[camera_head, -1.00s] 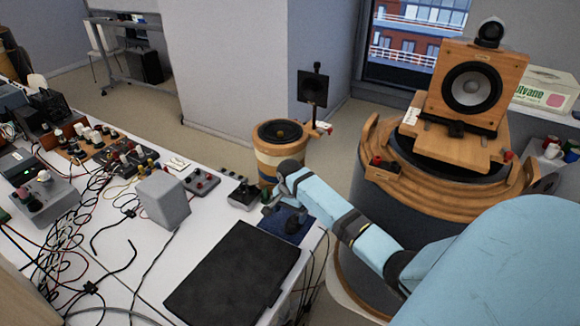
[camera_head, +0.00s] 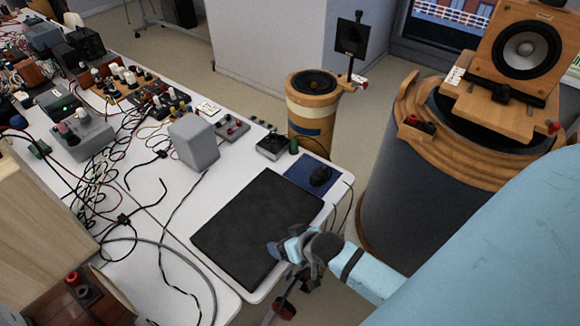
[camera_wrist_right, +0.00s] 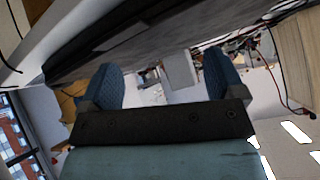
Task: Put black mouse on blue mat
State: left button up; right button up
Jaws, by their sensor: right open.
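The black mouse (camera_head: 320,176) rests on the blue mat (camera_head: 300,176) at the table's far right corner, on the mat's right side. My right gripper (camera_head: 280,248) is at the table's front edge, by the near corner of the black laptop, apart from the mouse and mat. In the right wrist view my right gripper (camera_wrist_right: 166,88) is open, its two blue fingers spread with nothing between them. My left gripper is in neither view.
The closed black laptop (camera_head: 255,222) lies between my right gripper and the mat. A grey box (camera_head: 194,142), small devices and tangled cables (camera_head: 110,185) cover the table's left part. Wooden speaker stands (camera_head: 313,105) stand beyond the right edge.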

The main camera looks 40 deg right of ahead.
jog(key=s+a+n+t+y, duration=0.1)
jog(key=s+a+n+t, duration=0.1)
jog(key=s+a+n, duration=0.2)
jog(key=s+a, duration=0.2)
jog(key=s, duration=0.2)
jog(key=shift+s+f, duration=0.15)
jog(key=shift+s, duration=0.25)
jog(key=shift+a, duration=0.1)
